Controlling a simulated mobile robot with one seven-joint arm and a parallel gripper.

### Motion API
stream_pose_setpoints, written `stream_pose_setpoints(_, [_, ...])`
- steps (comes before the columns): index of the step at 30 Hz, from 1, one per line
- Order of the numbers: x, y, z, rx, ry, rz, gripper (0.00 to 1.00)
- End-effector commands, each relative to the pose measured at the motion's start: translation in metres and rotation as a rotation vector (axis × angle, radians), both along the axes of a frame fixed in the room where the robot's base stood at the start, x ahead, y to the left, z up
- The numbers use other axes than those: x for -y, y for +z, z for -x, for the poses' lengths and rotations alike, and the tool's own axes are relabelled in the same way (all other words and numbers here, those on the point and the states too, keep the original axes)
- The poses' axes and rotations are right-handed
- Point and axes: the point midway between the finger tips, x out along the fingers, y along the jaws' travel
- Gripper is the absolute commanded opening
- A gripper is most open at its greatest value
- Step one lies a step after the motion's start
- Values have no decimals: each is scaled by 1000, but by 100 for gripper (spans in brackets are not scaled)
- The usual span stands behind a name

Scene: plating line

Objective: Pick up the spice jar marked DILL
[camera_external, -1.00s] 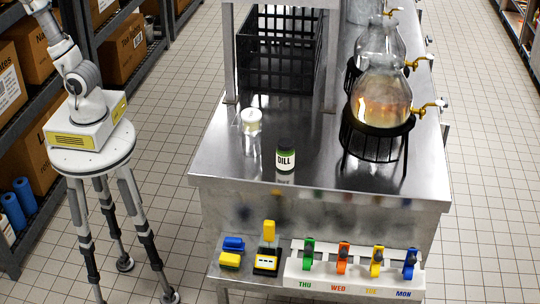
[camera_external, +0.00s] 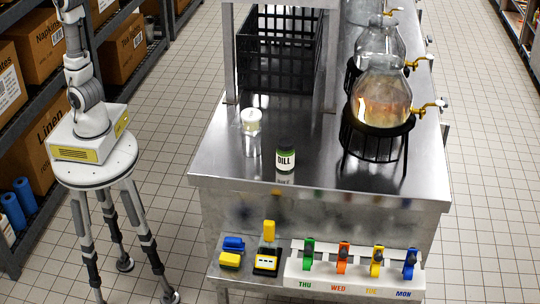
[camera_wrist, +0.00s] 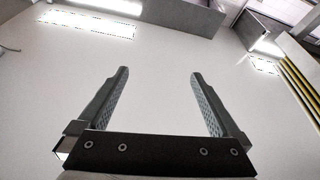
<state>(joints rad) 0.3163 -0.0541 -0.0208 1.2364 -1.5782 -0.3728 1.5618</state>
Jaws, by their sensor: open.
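The spice jar marked DILL (camera_external: 285,160) stands upright on the steel counter (camera_external: 230,165), near its front edge. It has a green band and a white label with dark letters. My gripper shows in the wrist view (camera_wrist: 160,80), its two fingers wide apart with nothing between them. The wrist view faces the ceiling and lights, and the jar is not in it. In the external view my arm rises at the left, away from the counter, and my gripper is out of the frame.
A clear jar with pale contents (camera_external: 251,121) stands left of the DILL jar. Glass dispensers (camera_external: 382,95) on black stands are at the right. A black crate (camera_external: 280,75) is behind. A white rack with coloured day-marked items (camera_external: 350,278) sits below the counter front.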

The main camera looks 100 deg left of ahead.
Motion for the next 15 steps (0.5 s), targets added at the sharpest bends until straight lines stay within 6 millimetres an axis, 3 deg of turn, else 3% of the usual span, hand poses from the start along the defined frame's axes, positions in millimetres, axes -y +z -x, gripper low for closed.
stream_pose_setpoints(6, [-19, -89, -33, -280, 232, 71, 100])
stream_pose_setpoints(15, [-9, -199, -35, -696, 355, 43, 100])
